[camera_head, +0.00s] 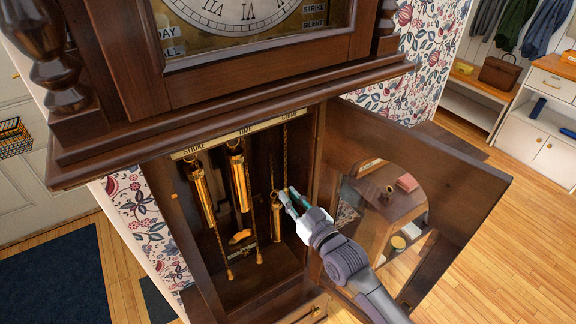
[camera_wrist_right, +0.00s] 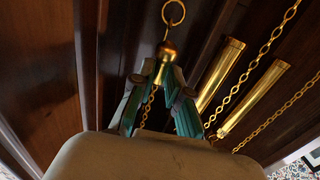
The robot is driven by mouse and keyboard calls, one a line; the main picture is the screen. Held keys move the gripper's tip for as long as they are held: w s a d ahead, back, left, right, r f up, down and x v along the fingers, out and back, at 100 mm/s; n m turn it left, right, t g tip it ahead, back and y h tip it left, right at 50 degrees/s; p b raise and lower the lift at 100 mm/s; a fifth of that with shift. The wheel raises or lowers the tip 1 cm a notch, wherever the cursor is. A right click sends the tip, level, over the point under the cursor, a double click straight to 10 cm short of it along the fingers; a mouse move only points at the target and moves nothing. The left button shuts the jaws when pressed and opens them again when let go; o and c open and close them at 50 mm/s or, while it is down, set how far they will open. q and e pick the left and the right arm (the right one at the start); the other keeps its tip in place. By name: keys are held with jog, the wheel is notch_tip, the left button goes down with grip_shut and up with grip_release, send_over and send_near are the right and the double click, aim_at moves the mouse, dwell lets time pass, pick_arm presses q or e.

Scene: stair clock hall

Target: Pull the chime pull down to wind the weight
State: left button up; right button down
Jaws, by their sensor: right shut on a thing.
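The chime pull (camera_wrist_right: 166,50) is a brass knob between my right fingertips in the right wrist view, with a brass ring (camera_wrist_right: 174,13) beyond it. My right gripper (camera_wrist_right: 163,76) is shut on it. In the head view my right gripper (camera_head: 287,196) reaches into the open clock case, below the chime chain (camera_head: 284,150); its fingers largely hide the pull there. The chime weight (camera_head: 276,220), a brass cylinder, hangs just beside and below the fingertips, lower than the strike weight (camera_head: 201,195) and time weight (camera_head: 239,180). My left gripper is not in view.
The glazed case door (camera_head: 455,175) stands open to the right, close to my right arm. Two other pulls (camera_head: 229,274) (camera_head: 259,257) hang at the left. A brass pendulum bob (camera_head: 240,237) is behind them. The clock hood's ledge (camera_head: 230,112) overhangs the case.

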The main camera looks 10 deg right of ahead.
jog(key=shift+s+f, duration=0.15)
jog(key=shift+f, duration=0.5)
notch_tip(320, 180, down, 12)
jog(key=b, duration=0.8)
jog(key=shift+b, duration=0.35)
notch_tip(320, 180, down, 10)
jog(key=b, duration=0.7)
jog(key=shift+f+b, duration=0.15)
jog(key=shift+b, duration=0.25)
jog(key=c, duration=1.1)
grip_release()
jog(key=shift+o, duration=0.3)
jog(key=shift+r, duration=0.35)
